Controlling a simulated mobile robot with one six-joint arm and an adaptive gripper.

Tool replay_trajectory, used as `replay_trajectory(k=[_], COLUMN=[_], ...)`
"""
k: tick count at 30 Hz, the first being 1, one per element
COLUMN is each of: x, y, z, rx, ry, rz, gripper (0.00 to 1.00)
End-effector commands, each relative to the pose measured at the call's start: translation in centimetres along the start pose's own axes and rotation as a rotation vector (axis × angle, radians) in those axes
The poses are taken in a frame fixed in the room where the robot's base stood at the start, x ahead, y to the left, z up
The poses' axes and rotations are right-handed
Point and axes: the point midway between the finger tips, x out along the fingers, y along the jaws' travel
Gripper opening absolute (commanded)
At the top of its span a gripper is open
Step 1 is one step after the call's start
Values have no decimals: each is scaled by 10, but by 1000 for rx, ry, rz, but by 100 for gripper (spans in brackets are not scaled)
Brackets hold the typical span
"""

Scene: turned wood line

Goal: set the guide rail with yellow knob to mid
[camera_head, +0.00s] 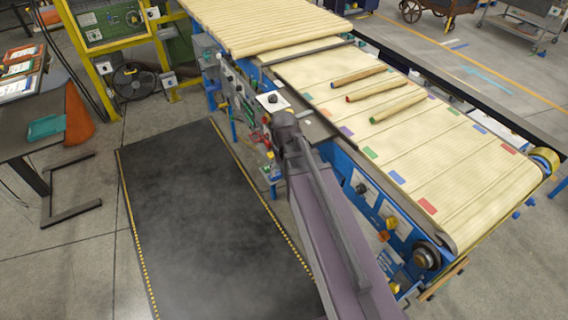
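The conveyor line (455,165) runs from the upper middle to the lower right, with a pale slatted belt. Its near side carries many small controls, and I cannot tell for sure which one is the guide rail with the yellow knob. A small orange-yellow part (390,223) sits on the blue side panel, right of my arm. A white plate with a black knob (272,101) is at the belt's near edge. A dark rail (305,52) crosses the belt. My arm reaches up from the bottom and covers part of the near side. My gripper does not show.
Three turned wood sticks (358,76) lie on the belt among coloured patches. A dark floor mat (205,225) with yellow-marked edges lies clear beside the line. A table (55,130) with trays stands left. A yellow frame (90,60) with a green panel stands behind.

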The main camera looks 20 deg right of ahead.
Motion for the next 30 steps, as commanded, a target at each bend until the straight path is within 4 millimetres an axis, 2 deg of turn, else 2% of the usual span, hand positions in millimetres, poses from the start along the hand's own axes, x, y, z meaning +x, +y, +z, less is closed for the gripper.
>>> replay_trajectory(k=[6, 20, 27, 30], x=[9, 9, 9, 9], y=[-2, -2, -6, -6], z=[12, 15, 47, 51], rx=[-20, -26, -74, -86], ry=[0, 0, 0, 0], rz=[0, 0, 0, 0], gripper=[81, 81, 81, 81])
